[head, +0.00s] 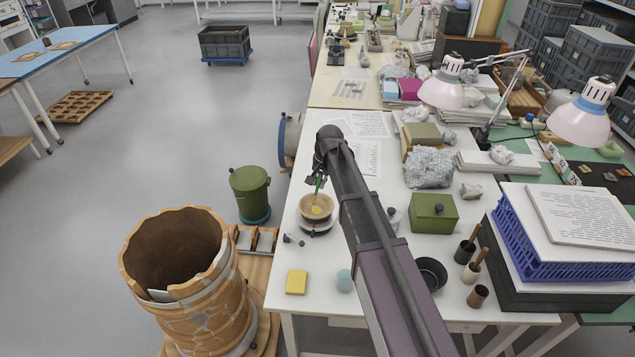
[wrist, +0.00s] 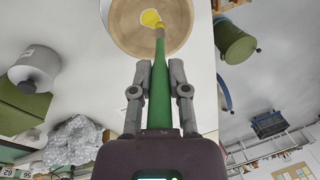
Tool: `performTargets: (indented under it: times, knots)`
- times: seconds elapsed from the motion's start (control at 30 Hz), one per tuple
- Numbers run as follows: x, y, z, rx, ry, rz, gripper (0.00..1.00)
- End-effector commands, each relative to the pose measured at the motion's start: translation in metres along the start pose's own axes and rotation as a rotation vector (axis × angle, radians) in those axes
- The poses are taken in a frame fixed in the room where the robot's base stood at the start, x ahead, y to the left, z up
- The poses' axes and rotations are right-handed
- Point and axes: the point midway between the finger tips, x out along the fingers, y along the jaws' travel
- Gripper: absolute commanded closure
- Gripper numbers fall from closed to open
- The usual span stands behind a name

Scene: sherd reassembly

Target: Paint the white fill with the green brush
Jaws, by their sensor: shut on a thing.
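My gripper (wrist: 158,80) is shut on the green brush (wrist: 160,85), whose handle runs between its two fingers. The brush also shows as a thin green line under the arm's end in the head view (head: 318,184). A beige bowl (head: 304,205) sits on a low round stand (head: 317,229) on the white table. The bowl fills the top of the wrist view (wrist: 125,25). The brush's tip is at a yellow patch with a pale white edge (wrist: 148,18) inside the bowl; I cannot tell whether it touches. No plain white fill shows apart from that edge.
A green box (head: 434,213), a yellow block (head: 296,282), a pale blue ball (head: 344,280) and a black bowl (head: 431,273) stand on the table. Small pots with brushes (head: 466,250) are at the right. A large patched vessel (head: 190,280) stands off the table's left edge.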

Motion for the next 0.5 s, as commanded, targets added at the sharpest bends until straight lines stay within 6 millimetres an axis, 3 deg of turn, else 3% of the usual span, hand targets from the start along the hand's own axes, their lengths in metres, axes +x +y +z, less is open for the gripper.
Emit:
performTargets:
  times: [0.2, 0.5]
  knots:
    - [0.018, 0.003, 0.001, -0.001, 0.0, 0.0, 1.0]
    - [0.024, 0.004, 0.002, -0.001, 0.0, 0.0, 1.0]
